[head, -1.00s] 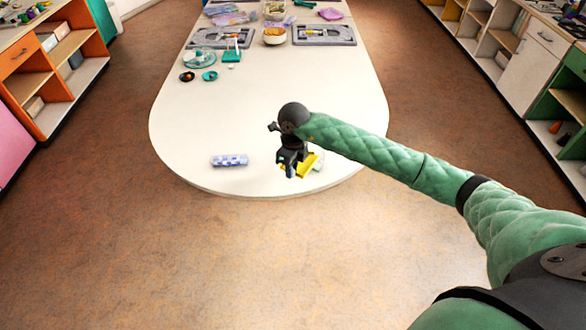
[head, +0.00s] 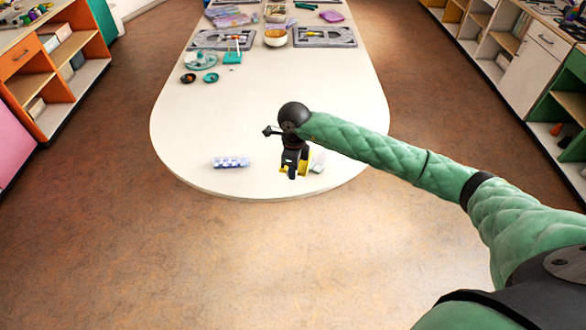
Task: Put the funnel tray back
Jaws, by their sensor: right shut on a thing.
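The funnel tray seems to be the yellow piece (head: 303,168) at my right gripper, near the front edge of the white table in the head view. My right gripper (head: 292,172) is shut on it and covers most of it. I cannot tell whether the yellow piece touches the table. My left gripper is not in view.
Small dishes (head: 211,77), a bowl (head: 275,38) and grey bead boards (head: 325,37) stand farther back. The middle of the white table (head: 220,120) is clear.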

